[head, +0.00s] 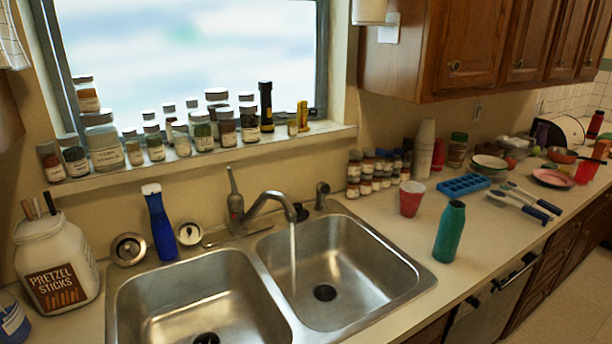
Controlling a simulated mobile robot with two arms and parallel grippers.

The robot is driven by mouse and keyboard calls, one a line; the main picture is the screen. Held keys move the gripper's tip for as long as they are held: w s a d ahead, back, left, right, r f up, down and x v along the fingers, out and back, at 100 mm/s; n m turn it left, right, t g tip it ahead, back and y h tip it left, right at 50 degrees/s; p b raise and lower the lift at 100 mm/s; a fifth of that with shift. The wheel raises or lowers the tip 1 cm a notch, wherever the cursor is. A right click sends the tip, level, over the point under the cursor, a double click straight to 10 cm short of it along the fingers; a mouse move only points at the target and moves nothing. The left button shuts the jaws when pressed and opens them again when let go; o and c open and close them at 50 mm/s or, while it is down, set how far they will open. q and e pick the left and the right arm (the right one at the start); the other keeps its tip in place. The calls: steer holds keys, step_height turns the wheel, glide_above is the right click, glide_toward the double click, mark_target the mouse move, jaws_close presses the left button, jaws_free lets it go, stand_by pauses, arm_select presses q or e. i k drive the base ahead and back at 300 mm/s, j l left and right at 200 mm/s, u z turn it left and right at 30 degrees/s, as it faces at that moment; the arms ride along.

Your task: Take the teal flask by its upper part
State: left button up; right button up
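The teal flask (448,234) stands upright on the counter, just right of the right sink basin and close to the counter's front edge. Neither of my grippers is in the head view.
The double sink (330,270) is left of the flask, with water running from the faucet (262,208). A red cup (411,198) and a blue ice tray (464,185) stand behind the flask. Utensils (525,203) lie to its right. Counter around the flask is clear.

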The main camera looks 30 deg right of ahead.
mark_target(453, 221)
steer(key=z, duration=1.75)
steer(key=i+l+u, duration=0.1)
steer(key=u, duration=0.25)
steer(key=i+l+u, duration=0.1)
steer(key=l+u, duration=0.15)
steer(key=u, duration=0.15)
steer(key=l+u, duration=0.2)
steer(key=u, duration=0.15)
steer(key=i, duration=0.05)
